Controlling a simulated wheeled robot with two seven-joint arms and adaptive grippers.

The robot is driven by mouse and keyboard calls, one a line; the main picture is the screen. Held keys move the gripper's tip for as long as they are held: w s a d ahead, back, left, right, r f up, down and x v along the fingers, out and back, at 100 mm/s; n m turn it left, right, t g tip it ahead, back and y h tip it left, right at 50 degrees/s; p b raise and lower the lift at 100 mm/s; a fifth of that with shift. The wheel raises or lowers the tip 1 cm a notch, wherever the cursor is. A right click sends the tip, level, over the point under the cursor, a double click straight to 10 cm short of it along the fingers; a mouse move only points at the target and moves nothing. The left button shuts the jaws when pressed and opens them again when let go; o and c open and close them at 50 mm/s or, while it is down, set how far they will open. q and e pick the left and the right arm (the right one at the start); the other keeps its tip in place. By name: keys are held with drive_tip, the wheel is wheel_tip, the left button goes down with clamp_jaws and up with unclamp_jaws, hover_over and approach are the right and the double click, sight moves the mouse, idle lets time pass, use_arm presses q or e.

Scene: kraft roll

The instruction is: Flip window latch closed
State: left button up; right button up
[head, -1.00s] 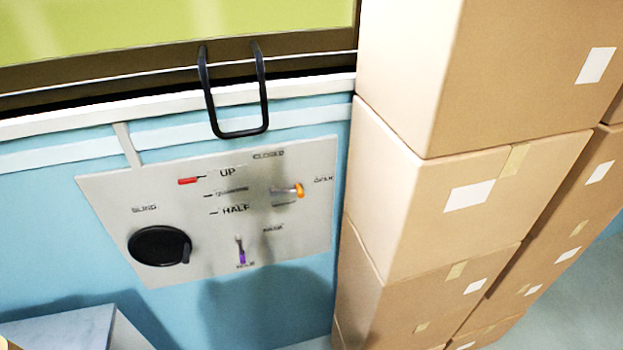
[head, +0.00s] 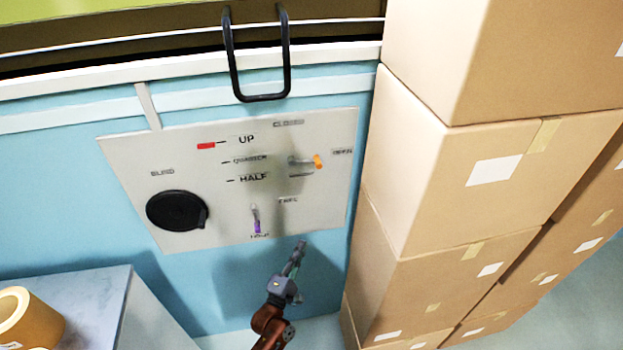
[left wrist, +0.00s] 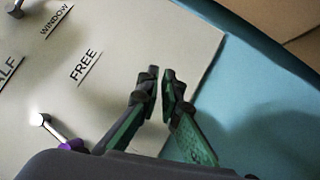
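The window latch (head: 303,161) is a small metal lever with an orange tip on the grey control panel (head: 128,160) below the window. Its tip points right, towards the OPEN label (head: 342,152); the CLOSED label (head: 288,123) is above it. My left gripper (head: 301,244) is at the panel's lower right, below the latch and apart from it. In the left wrist view its two fingers (left wrist: 160,78) are almost together with a narrow gap, empty, in front of the panel's edge. My right gripper is out of view.
A purple-tipped lever (head: 256,218) sits between the FREE and HOLD labels. A black round knob (head: 175,210) is at the panel's left. A black handle (head: 262,97) hangs above. Stacked cartons (head: 430,190) stand close on the right. A tan roll (head: 30,322) lies on a grey surface at lower left.

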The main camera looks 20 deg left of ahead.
use_arm(q)
drive_tip(key=r+n+t, duration=0.1)
drive_tip(key=r, duration=0.3)
drive_tip(key=r+n+t, duration=0.1)
drive_tip(key=r, duration=0.2)
drive_tip(key=r+n, duration=0.2)
drive_tip(key=r, duration=0.2)
drive_tip(key=shift+s+r+t+y, duration=0.3)
drive_tip(key=shift+r+t, duration=0.05)
drive_tip(key=shift+t, duration=0.05)
clamp_jaws()
wheel_tip(320, 180, up, 7)
drive_tip(key=s+n+t+y, duration=0.2)
drive_tip(key=n, duration=0.2)
drive_tip(key=shift+s+d+r+p+x, duration=0.15)
drive_tip(key=shift+d+p+x, duration=0.3)
drive_tip(key=shift+x, duration=1.75)
drive_tip(key=shift+s+d+r+p+x, duration=0.15)
drive_tip(key=shift+p+x, duration=0.55)
drive_tip(key=shift+x, duration=1.55)
drive_tip(key=shift+s+d+r+p+x, duration=0.1)
drive_tip(key=shift+d+r+p+x, duration=0.3)
drive_tip(key=shift+x, duration=1.8)
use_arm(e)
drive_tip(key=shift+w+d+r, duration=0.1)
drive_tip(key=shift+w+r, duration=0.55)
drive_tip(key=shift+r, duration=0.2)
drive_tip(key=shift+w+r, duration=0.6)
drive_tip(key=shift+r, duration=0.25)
